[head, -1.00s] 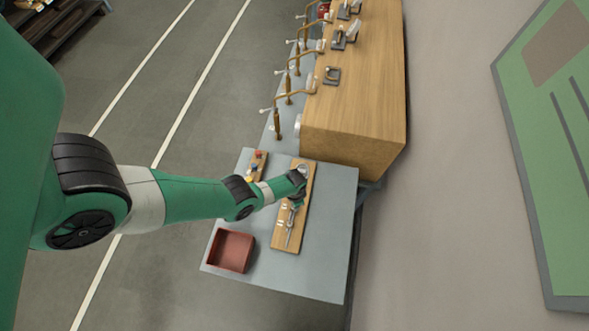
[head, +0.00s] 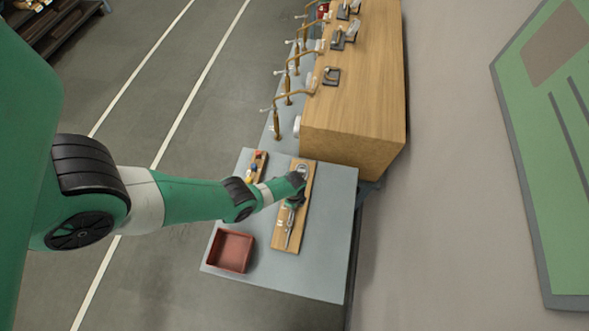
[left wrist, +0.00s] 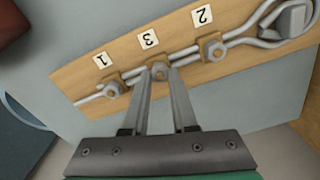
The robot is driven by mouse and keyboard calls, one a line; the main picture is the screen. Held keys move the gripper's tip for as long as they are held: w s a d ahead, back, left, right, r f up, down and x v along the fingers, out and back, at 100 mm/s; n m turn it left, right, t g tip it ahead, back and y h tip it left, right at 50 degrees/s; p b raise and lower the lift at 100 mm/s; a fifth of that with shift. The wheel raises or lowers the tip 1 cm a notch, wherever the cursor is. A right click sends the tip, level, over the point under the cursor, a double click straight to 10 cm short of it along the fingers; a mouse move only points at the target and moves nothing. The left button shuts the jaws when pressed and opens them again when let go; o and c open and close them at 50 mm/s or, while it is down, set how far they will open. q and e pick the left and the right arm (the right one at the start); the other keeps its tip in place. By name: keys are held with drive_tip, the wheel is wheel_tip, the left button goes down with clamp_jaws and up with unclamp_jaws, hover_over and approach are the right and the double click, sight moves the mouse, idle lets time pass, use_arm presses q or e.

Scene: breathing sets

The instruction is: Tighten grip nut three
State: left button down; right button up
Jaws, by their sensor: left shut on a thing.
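A wooden board (head: 281,241) lies on the grey table, and it also shows in the left wrist view (left wrist: 75,82). Twisted grey rope runs along it through three small clamps with nuts, beside tiles marked 1, 3 and 2. Grip nut three (left wrist: 158,73) is in the middle, below the tile marked 3 (left wrist: 148,39). My left gripper (left wrist: 160,80) is shut on this nut, one finger on each side of it. In the head view my left gripper (head: 294,200) is over the board and hides its middle. My right gripper is not in view.
Grip nut one (left wrist: 112,89) and grip nut two (left wrist: 212,48) sit on either side. A rope loop surrounds a grey thimble (left wrist: 291,18). A red tray (head: 231,251) stands front left on the table (head: 325,250). A wooden block (head: 350,120) stands behind.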

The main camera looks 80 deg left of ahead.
use_arm(q)
drive_tip(key=m, duration=0.6)
drive_tip(key=shift+s, duration=0.15)
drive_tip(key=shift+m, duration=0.4)
drive_tip(key=c, duration=0.8)
unclamp_jaws()
drive_tip(key=shift+o, duration=0.5)
